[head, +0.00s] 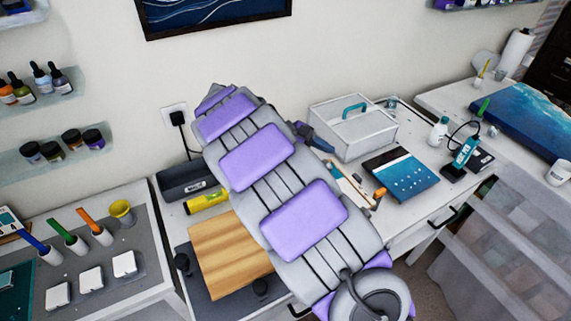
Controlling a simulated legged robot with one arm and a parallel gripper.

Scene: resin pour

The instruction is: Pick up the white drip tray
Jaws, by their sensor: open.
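I cannot pick out a white drip tray with certainty in the head view. Small white square pieces (90,280) lie on the grey mat (47,249) at the lower left; I cannot tell whether any is a tray. My own grey and purple body parts cover much of the centre and hide part of that table. I cannot make out my gripper's fingertips.
A wooden board (228,250) is raised over a dark surface. A teal panel (401,174) lies right of centre. Several coloured-handled tools and a yellow cup (122,212) stand at left. A blue board (525,105) lies on the right table. Bottles line the wall shelves.

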